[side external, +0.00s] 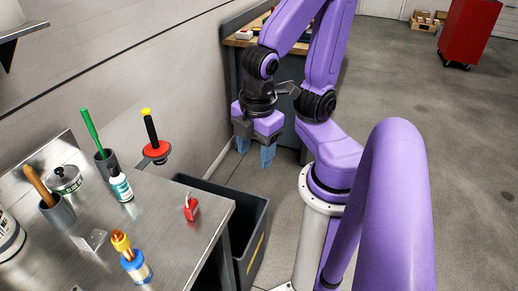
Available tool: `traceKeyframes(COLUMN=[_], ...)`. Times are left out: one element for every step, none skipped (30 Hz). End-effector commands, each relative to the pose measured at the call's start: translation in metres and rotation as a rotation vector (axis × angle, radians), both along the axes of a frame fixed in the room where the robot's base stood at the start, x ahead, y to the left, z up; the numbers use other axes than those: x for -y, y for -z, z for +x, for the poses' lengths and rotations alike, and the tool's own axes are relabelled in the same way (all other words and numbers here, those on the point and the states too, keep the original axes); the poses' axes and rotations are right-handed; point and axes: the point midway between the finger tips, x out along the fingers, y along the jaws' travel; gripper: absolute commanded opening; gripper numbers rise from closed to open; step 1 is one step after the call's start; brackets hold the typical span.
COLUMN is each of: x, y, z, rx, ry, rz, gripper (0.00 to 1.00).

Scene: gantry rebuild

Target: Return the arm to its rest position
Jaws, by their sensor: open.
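My gripper (255,151) hangs from my purple arm, pointing down, in the upper middle of the side external view. Its two blue-tipped fingers are apart, with nothing seen between them. It is off the right end of the metal bench (175,238), apart from the things on the bench. In the picture it appears above and behind the dark open bin (262,222). My arm is bent, with its upper links rising past the top of the picture.
A wooden-topped bench stands behind my gripper. Floor at right is clear before a red cabinet (468,32).

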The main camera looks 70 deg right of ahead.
Motion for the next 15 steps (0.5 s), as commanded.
traceKeyframes(x=[-0.0024, -0.0037, -0.0052, -0.0062, -0.0068, -0.0073, -0.0074, -0.0075, -0.0074, -0.0074, -0.0074, -0.0074, -0.0073, -0.0073, -0.0073], y=[-0.0028, -0.0038, -0.0050, -0.0056, -0.0062, -0.0064, -0.0065, -0.0065, -0.0065, -0.0064, -0.0063, -0.0063, -0.0063, -0.0063, -0.0062], z=[-0.0041, -0.0062, -0.0084, -0.0097, -0.0105, -0.0111, -0.0114, -0.0114, -0.0115, -0.0115, -0.0114, -0.0114, -0.0114, -0.0114, -0.0114], rx=[-0.020, -0.030, -0.041, -0.048, -0.052, -0.055, -0.056, -0.057, -0.058, -0.057, -0.057, -0.057, -0.056, -0.056, -0.056], ry=[0.042, 0.060, 0.079, 0.090, 0.096, 0.101, 0.103, 0.104, 0.103, 0.102, 0.102, 0.101, 0.101, 0.101, 0.100], rz=[0.034, 0.048, 0.064, 0.073, 0.078, 0.082, 0.084, 0.084, 0.083, 0.083, 0.083, 0.082, 0.082, 0.082, 0.081], gripper=[0.58, 0.58, 0.58, 0.58, 0.58, 0.58, 0.58, 0.58, 0.58, 0.58, 0.58, 0.58, 0.58, 0.58, 0.58])
